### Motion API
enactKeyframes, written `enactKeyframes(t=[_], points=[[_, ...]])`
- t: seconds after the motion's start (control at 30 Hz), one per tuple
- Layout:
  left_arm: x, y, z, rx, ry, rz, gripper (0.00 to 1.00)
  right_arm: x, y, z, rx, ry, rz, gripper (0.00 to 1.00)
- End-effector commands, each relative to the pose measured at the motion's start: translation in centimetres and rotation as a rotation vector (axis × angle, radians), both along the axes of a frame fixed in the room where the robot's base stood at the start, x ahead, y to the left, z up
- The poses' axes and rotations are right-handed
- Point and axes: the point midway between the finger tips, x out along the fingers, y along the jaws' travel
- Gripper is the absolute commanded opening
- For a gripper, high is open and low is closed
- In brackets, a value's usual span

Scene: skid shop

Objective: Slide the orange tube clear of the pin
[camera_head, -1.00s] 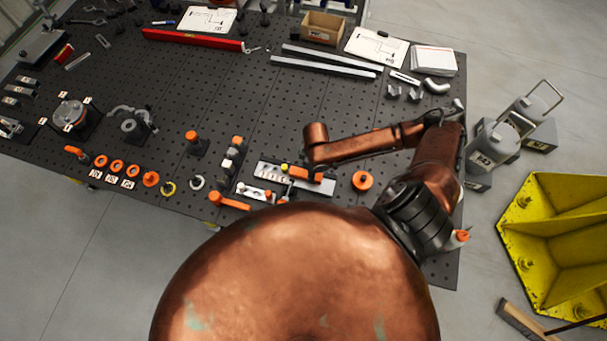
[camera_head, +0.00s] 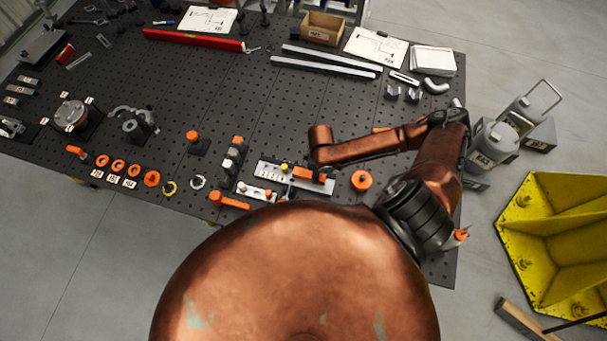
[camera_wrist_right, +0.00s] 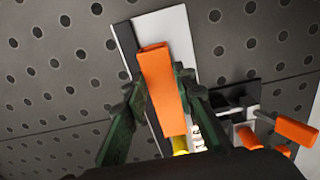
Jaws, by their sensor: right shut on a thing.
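The orange tube (camera_wrist_right: 160,85) lies lengthwise along a pale plate (camera_wrist_right: 173,30), and it also shows in the head view (camera_head: 305,173). My right gripper (camera_wrist_right: 163,100) is shut on the tube, with one dark green finger on each side. A yellow piece (camera_wrist_right: 180,145), possibly part of the pin, sits at the tube's near end; it shows left of the tube in the head view (camera_head: 284,167). I cannot tell whether any pin remains inside the tube. My left gripper is not in view.
An orange-handled clamp (camera_wrist_right: 295,130) stands close right of the gripper in the wrist view. An orange ring (camera_head: 361,180) lies right of the plate. The perforated table (camera_head: 285,115) is clear beyond my arm, up to the grey bars (camera_head: 322,66).

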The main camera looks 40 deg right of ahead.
Motion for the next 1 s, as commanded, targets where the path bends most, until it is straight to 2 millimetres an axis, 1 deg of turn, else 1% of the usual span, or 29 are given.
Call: enactKeyframes(t=[0.43,0.73,0.77,1.0], points=[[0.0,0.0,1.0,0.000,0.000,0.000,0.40,-1.0,-0.9,0.2,-0.001,0.000,0.000,0.08],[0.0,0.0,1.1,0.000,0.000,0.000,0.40,-1.1,-0.9,0.1,-0.001,-0.001,0.000,0.08],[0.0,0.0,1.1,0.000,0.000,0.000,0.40,-1.1,-0.9,0.1,-0.001,-0.001,0.000,0.26],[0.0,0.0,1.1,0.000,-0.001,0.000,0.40,-1.1,-0.9,0.1,0.000,0.000,0.000,0.42]])
